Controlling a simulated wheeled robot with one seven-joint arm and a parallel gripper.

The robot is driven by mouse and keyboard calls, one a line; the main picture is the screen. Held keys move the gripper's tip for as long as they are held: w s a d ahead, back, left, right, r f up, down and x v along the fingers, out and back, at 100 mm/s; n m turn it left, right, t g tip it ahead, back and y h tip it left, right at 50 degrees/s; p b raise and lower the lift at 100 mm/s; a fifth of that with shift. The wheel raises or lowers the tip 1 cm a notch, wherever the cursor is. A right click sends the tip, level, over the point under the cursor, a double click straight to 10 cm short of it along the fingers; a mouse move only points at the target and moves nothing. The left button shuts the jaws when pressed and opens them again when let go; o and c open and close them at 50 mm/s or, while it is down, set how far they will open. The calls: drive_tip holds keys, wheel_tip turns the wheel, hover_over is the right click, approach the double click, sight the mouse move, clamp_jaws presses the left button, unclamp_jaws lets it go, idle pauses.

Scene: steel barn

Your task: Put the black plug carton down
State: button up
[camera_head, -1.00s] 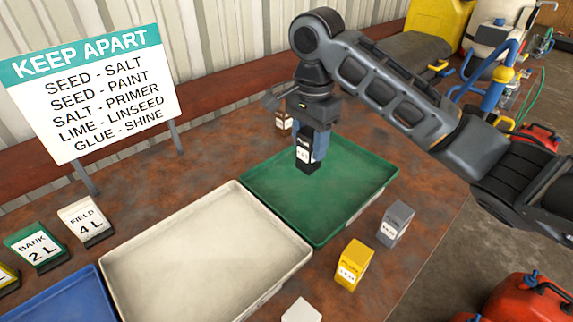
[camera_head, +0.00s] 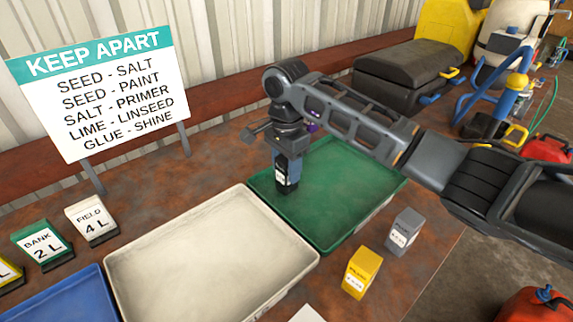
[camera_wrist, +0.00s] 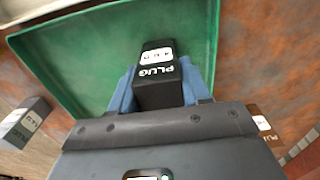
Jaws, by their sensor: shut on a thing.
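The black plug carton (camera_head: 282,182) is upright in my gripper (camera_head: 288,170), over the left part of the green tray (camera_head: 368,208). In the wrist view the carton (camera_wrist: 158,85), with a white label and the word PLUG, sits between the blue fingers of my gripper (camera_wrist: 160,92). The green tray (camera_wrist: 80,75) shows around and beyond it. My gripper is shut on the carton. I cannot tell whether its base touches the tray floor. The rest of the green tray looks empty.
A cream tray (camera_head: 205,262) adjoins the green one on the left, and a blue tray (camera_head: 65,300) lies beyond. A yellow carton (camera_head: 359,272) and a grey carton (camera_head: 404,231) stand at the front right. A brown carton (camera_wrist: 262,122) shows in the wrist view.

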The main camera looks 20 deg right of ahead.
drive_tip(key=shift+f, duration=0.1)
drive_tip(key=o, duration=1.2)
drive_tip(key=shift+c, duration=0.2)
wheel_tip(320, 180, up, 12)
drive_tip(key=shift+r, duration=0.15)
